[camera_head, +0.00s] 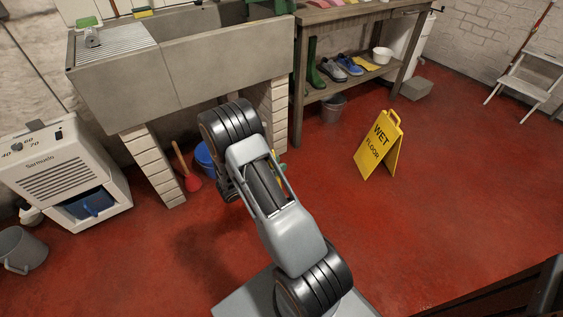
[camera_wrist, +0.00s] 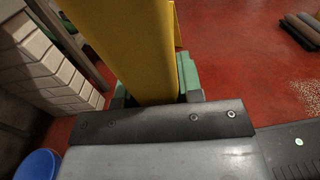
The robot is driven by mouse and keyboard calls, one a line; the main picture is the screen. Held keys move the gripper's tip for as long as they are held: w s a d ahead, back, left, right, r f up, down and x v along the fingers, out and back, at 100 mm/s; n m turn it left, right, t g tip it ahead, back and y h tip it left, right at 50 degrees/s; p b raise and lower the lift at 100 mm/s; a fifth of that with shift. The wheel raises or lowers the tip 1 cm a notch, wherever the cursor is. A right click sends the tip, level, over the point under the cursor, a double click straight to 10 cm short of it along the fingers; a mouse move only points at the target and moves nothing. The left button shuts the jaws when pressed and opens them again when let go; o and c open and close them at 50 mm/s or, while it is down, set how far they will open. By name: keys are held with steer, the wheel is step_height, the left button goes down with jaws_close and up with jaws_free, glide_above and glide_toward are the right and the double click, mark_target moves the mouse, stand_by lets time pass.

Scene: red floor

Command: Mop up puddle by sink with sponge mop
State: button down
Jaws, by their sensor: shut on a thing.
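In the wrist view my gripper (camera_wrist: 157,98) is shut on a broad yellow bar (camera_wrist: 125,40), which runs from between the fingers up out of the top of the picture. I cannot tell for sure whether it is part of the sponge mop. Green pieces (camera_wrist: 188,72) show just beyond the fingers. In the head view my arm hides the gripper, and only a small yellow bit (camera_head: 283,157) shows beside the arm. The stone sink (camera_head: 190,62) stands on white brick piers at the upper left. I cannot make out a puddle on the red floor; a dark patch left of my arm may be shadow.
A yellow wet-floor sign (camera_head: 380,145) stands right of my arm. A blue bucket (camera_head: 206,160) and red plunger (camera_head: 187,172) are under the sink. A white dehumidifier (camera_head: 62,172) and grey bucket (camera_head: 20,250) stand left. The floor at right is mostly clear.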

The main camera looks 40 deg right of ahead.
steer(key=a, duration=0.6)
steer(key=shift+w+a, duration=0.2)
steer(key=shift+w, duration=0.05)
steer(key=shift+r, duration=0.1)
stand_by(0.5)
steer(key=shift+a, duration=0.1)
steer(key=shift+w+a+f, duration=0.1)
steer(key=shift+a+f, duration=0.05)
steer(key=shift+a, duration=0.85)
steer(key=shift+w+a+f, duration=0.1)
steer(key=shift+a+f, duration=0.1)
steer(key=shift+a, duration=0.75)
steer(key=shift+a+f, duration=0.15)
steer(key=shift+a, duration=0.85)
steer(key=a, duration=0.8)
steer(key=shift+w+r, duration=0.15)
steer(key=shift+w, duration=0.25)
steer(key=shift+r, duration=0.2)
